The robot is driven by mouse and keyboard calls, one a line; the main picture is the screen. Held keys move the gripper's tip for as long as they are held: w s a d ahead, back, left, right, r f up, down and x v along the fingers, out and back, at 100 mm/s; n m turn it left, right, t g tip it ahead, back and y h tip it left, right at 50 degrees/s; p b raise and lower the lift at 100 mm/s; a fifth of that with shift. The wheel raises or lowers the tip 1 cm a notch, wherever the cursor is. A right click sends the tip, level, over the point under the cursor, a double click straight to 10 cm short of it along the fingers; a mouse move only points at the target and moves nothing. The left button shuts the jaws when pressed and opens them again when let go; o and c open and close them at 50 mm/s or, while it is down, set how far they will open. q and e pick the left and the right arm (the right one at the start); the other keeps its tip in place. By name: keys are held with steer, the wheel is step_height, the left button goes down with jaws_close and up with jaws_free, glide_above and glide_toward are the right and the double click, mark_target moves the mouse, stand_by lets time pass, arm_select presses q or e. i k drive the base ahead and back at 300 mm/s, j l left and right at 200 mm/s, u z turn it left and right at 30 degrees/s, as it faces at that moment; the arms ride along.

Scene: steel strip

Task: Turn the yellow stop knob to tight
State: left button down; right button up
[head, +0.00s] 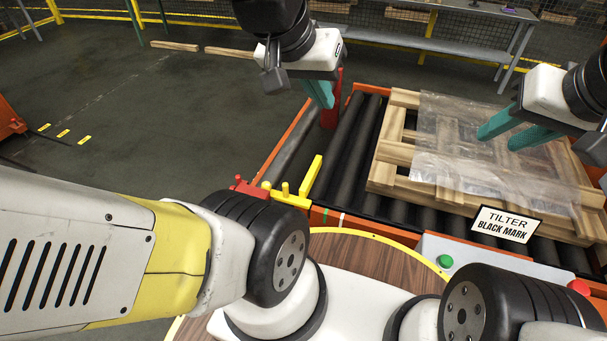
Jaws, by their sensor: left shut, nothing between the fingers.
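The yellow stop assembly (292,199) sits on the near left corner of the orange roller conveyor frame, with short upright pegs and a longer raised yellow bar (312,176). Which part is the knob, and how tight it is, I cannot tell. My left gripper (321,97) has teal fingers, shut and empty, above the rollers beside a red upright post (331,110) and well behind the yellow stop. My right gripper (500,137) has teal fingers apart, open and empty, over the pallet at the right.
A wooden pallet (398,150) with clear plastic film (455,130) lies on the rollers. A red fitting (250,188) is left of the yellow stop. A "TILTER BLACK MARK" sign (505,225), a green button (446,261) and a red button (578,287) stand at the near side.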

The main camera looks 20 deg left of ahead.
mark_target(267, 186)
steer(key=i+j, duration=0.1)
steer(key=j, duration=0.75)
steer(key=i+j+u, duration=0.1)
steer(key=j, duration=0.35)
steer(key=i, duration=0.05)
